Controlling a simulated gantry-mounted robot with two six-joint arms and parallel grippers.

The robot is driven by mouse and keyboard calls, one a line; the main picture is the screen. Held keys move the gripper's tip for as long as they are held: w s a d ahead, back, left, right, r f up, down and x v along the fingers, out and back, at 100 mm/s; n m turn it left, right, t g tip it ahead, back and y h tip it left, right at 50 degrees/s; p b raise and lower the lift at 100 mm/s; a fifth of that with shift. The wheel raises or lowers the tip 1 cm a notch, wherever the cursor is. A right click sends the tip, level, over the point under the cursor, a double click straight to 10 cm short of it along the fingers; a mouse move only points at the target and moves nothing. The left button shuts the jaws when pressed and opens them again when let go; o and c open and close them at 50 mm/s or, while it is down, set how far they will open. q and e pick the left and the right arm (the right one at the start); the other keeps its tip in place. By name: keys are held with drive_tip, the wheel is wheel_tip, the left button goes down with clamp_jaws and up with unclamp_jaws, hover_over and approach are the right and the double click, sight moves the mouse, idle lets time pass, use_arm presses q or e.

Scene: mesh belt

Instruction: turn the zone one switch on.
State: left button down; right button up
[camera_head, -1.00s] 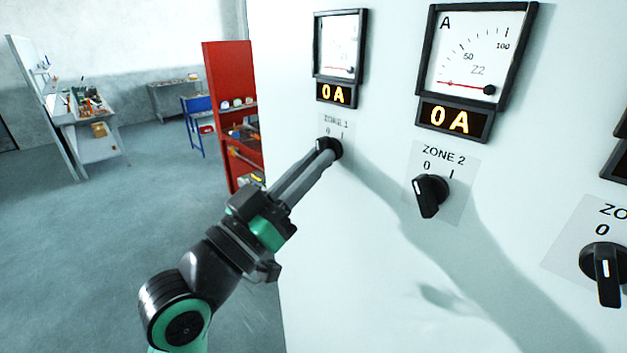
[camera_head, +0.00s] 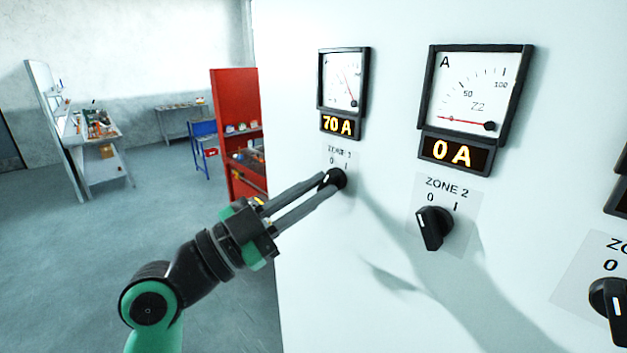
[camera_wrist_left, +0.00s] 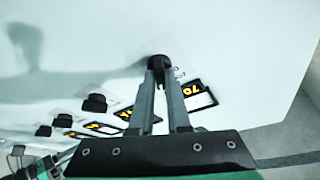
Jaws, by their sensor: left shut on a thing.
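The zone one switch (camera_head: 338,178) is a black rotary knob on the white panel, under the "ZONE 1" label with 0 and I marks. My left gripper (camera_head: 328,183) is shut on this knob, its two long grey fingers reaching in from the lower left. In the left wrist view the fingertips (camera_wrist_left: 159,66) close around the black knob (camera_wrist_left: 160,63). The knob's pointer is largely hidden by the fingers. My right gripper is not in view.
The zone 2 switch (camera_head: 434,228) sits to the right, under a display (camera_head: 454,152) reading 0 A. Another switch (camera_head: 609,303) is at the right edge. A red shelf (camera_head: 236,135) and a workbench (camera_head: 93,140) stand behind at left. Open floor lies left of the panel.

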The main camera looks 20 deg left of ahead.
use_arm(q)
drive_tip(key=shift+f, duration=0.1)
idle(0.3)
drive_tip(key=c, duration=0.9)
unclamp_jaws()
